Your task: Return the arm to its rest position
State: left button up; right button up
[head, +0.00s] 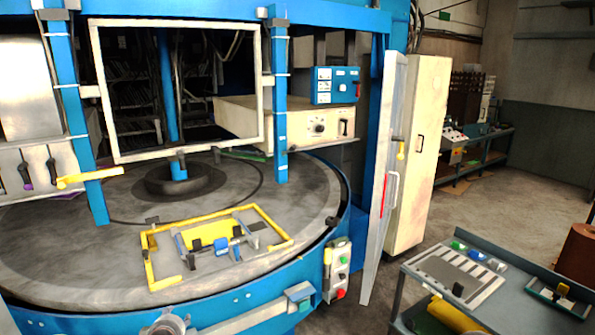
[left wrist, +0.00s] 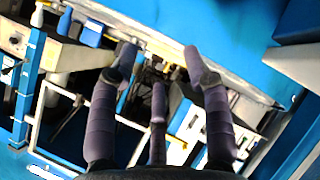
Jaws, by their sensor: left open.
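My left gripper (left wrist: 160,62) shows in the left wrist view with its dark, grey-purple fingers spread apart. Nothing is held between them. Behind the fingers, the picture is tilted and shows blue and pale machine parts; I cannot tell how far away they are. In the head view I cannot clearly make out my left gripper or its arm. My right gripper is in neither view.
A blue machine carries a round grey table (head: 60,245) with a yellow frame (head: 150,262) on it. A tall pale cabinet door (head: 390,180) stands open at its right. A cart (head: 440,250) with a slotted plate is at lower right. Floor between is clear.

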pick_arm(q)
jog(key=s+d+f+m+g+h, duration=0.25)
jog(key=s+d+f, duration=0.4)
jog(key=f, duration=0.45)
jog(key=s+d+f+m+g+h, duration=0.1)
jog(key=s+d+f+m+g, duration=0.25)
jog(key=s+d+f, duration=0.55)
jog(key=s+d+f+m+g+h, duration=0.1)
jog(key=s+d+f+m, duration=0.1)
jog(key=s, duration=0.4)
jog(key=s+d+f+m+g+h, duration=0.1)
jog(key=s+d+f+g, duration=0.1)
jog(key=s+d+f, duration=0.2)
jog(key=s+d+f+m+g+h, duration=0.1)
jog(key=s+d+f+m+g, duration=0.1)
jog(key=s+f, duration=0.4)
jog(key=shift+s+d+m, duration=0.3)
jog(key=shift+s+d, duration=0.25)
jog(key=shift+s, duration=0.7)
